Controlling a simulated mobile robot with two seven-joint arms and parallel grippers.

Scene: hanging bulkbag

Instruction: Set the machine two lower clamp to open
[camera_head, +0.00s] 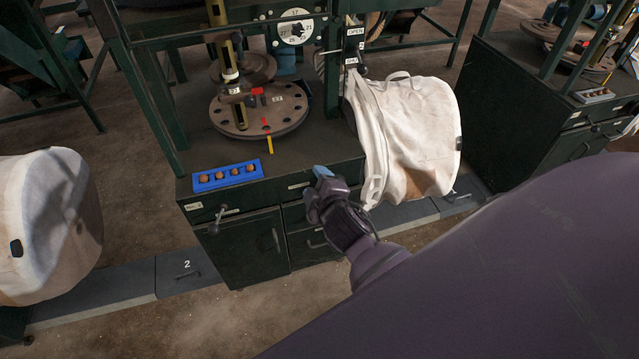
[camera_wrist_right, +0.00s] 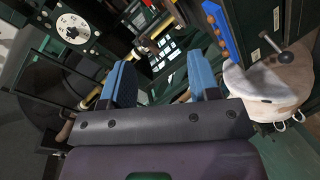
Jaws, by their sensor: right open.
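Machine two is the dark green machine (camera_head: 330,166) in the middle of the head view, with a "2" on the floor plate before it. An OPEN sign (camera_head: 356,31) stands on its right post, above a small dark knob (camera_head: 362,71). A lever with a round knob (camera_head: 222,212) sticks out from its front left; a knobbed lever (camera_wrist_right: 284,56) also shows in the right wrist view. I cannot tell which is the lower clamp. My right gripper (camera_head: 322,174), with blue fingertips, is open and empty before the machine's front edge. Its fingers stand apart in the wrist view (camera_wrist_right: 160,82).
A white bag (camera_head: 412,130) hangs at the machine's right side, and another (camera_head: 45,225) is at the left. Another machine is at the right.

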